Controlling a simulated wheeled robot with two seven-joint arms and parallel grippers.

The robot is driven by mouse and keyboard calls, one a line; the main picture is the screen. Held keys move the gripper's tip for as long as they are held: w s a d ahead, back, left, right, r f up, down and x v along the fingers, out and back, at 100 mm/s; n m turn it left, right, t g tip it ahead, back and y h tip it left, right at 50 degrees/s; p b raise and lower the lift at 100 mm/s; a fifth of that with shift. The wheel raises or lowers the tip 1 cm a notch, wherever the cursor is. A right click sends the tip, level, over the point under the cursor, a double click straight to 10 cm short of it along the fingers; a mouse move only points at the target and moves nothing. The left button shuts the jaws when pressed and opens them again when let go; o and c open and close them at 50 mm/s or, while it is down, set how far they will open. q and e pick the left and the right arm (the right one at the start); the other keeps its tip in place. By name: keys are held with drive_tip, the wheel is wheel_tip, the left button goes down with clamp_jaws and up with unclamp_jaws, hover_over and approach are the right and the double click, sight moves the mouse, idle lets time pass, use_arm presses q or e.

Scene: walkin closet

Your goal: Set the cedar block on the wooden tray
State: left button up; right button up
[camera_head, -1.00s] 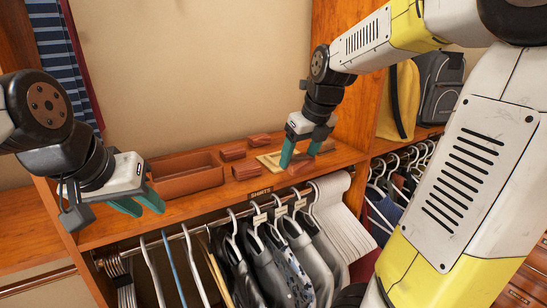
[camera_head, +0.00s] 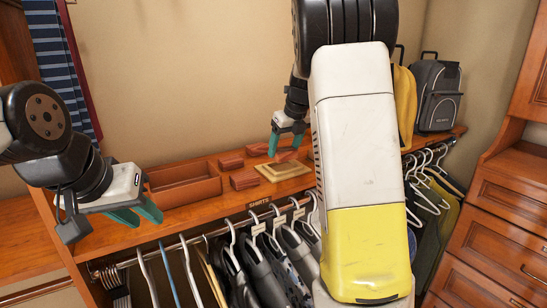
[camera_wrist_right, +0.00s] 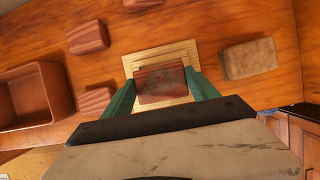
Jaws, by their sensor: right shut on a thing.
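The cedar block, reddish-brown with a darker patch, shows between my right fingers in the right wrist view (camera_wrist_right: 161,85). My right gripper (camera_head: 288,135) is shut on it, with one teal finger on each side. The wooden tray (camera_head: 283,171) is a pale, square, ridged piece on the shelf; in the right wrist view its rim (camera_wrist_right: 160,52) shows behind the block. The block is over the tray and looks raised above it; the size of the gap is hard to tell. My left gripper (camera_head: 137,213) is open and empty, in front of the shelf at the left.
A brown open box (camera_head: 185,186) stands left of the tray. Reddish blocks (camera_head: 244,179) lie between box and tray, with another behind (camera_head: 257,149). A duller brown block (camera_wrist_right: 250,58) lies right of the tray. Hangers with clothes (camera_head: 265,262) hang below the shelf edge.

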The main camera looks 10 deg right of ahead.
sight(286, 150)
drive_tip(key=shift+w+f, duration=0.15)
drive_tip(key=shift+w, duration=0.3)
wheel_tip(286, 150, down, 3)
drive_tip(key=shift+s+f, duration=0.1)
drive_tip(key=shift+f, duration=0.1)
drive_tip(key=o, duration=1.5)
drive_tip(key=v, duration=1.1)
drive_tip(key=s+a+f+n+t, duration=0.1)
drive_tip(key=s+a+f+n, duration=0.1)
drive_tip(key=s+n, duration=1.2)
drive_tip(key=s+a+f+n, duration=0.2)
drive_tip(key=s+a+n, duration=0.2)
drive_tip(key=s+n, duration=1.1)
drive_tip(key=n, duration=0.3)
drive_tip(key=shift+n+t+y, duration=0.3)
drive_tip(key=shift+t, duration=0.1)
